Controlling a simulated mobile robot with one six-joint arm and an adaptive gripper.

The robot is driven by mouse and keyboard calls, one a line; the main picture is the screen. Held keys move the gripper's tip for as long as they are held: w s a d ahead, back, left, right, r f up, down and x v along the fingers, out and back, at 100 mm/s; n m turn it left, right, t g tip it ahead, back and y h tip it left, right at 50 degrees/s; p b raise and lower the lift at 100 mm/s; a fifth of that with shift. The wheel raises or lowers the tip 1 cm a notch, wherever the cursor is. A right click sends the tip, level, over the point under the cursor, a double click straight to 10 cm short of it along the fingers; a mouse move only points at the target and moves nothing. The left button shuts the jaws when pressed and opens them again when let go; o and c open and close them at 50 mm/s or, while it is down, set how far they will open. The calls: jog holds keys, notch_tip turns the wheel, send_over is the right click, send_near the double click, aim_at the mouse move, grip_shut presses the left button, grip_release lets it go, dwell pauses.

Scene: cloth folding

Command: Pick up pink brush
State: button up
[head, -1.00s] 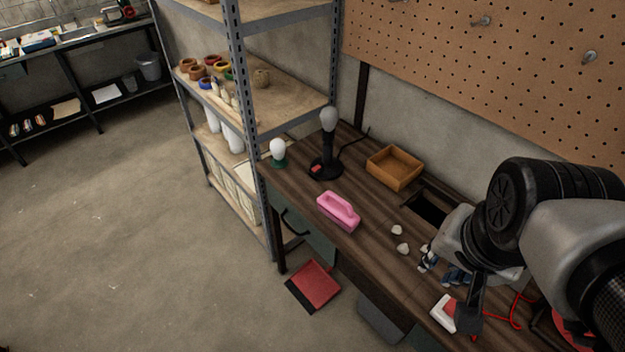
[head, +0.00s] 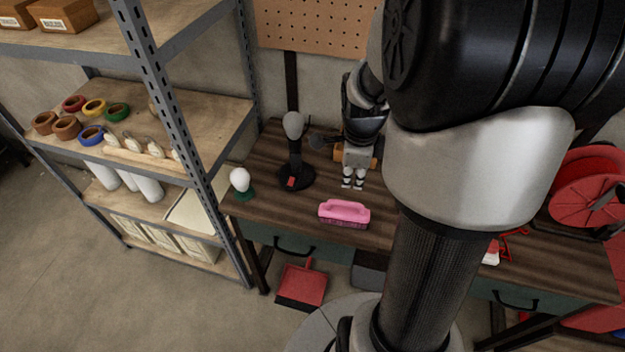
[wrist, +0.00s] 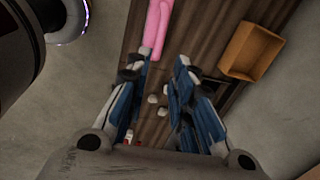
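The pink brush (head: 344,213) lies on the wooden workbench (head: 270,211) near its front edge, handle up, in the head view. In the wrist view the pink brush (wrist: 157,27) shows at the top, beyond the left finger and partly cut off by the picture edge. My gripper (head: 353,184) is above the bench, behind and slightly right of the brush, pointing down. In the wrist view my gripper (wrist: 163,68) has its two blue-padded fingers apart with nothing held between them. It is apart from the brush.
A black stand lamp (head: 294,160) and a white bulb on a green base (head: 240,182) stand left of the brush. A wooden tray (wrist: 251,50) lies on the bench. Small pale pieces (wrist: 158,104) lie there too. A metal shelf (head: 170,105) stands left; a red dustpan (head: 302,284) lies below.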

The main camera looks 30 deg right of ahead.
jog(key=b, duration=0.3)
send_over(347, 202)
jog(key=s, duration=0.2)
jog(key=f, duration=1)
jog(key=shift+w+a+f, duration=0.1)
jog(key=shift+w+f, duration=0.15)
jog(key=shift+f, duration=0.15)
jog(key=shift+w+d+f+b, duration=0.1)
jog(key=shift+w+f+b, duration=0.25)
jog(key=shift+f, duration=0.7)
jog(key=shift+w+d+f+b, duration=0.15)
jog(key=shift+f+b, duration=0.3)
jog(key=shift+f, duration=0.55)
jog(key=shift+w+a+f+b, duration=0.1)
jog(key=shift+w+f+b, duration=0.25)
jog(key=shift+f, duration=0.7)
jog(key=shift+s, duration=0.1)
jog(key=shift+c, duration=0.3)
grip_shut()
